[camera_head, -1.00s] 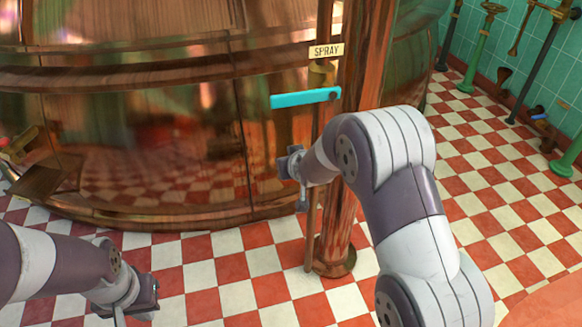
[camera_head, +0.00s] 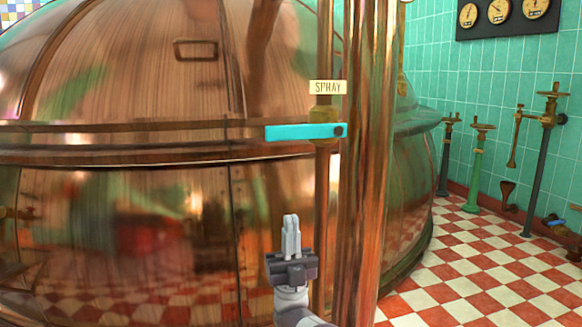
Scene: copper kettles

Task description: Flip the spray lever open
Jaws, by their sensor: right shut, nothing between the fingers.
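The spray lever (camera_head: 298,132) is a flat turquoise bar. It lies nearly level, pointing left from a dark pivot on a brass valve fitting on a thin copper pipe. The SPRAY label (camera_head: 327,87), a cream plate, sits just above it. My right gripper (camera_head: 291,222) is upright below the lever, with its fingers together, empty and apart from the lever. My left gripper is out of the picture.
A large copper kettle (camera_head: 120,210) fills the left and middle. A thick copper pipe (camera_head: 368,170) stands right of the lever. Valve stands (camera_head: 478,165) and gauges (camera_head: 498,12) are at the right. Checkered floor (camera_head: 480,270) is open at the lower right.

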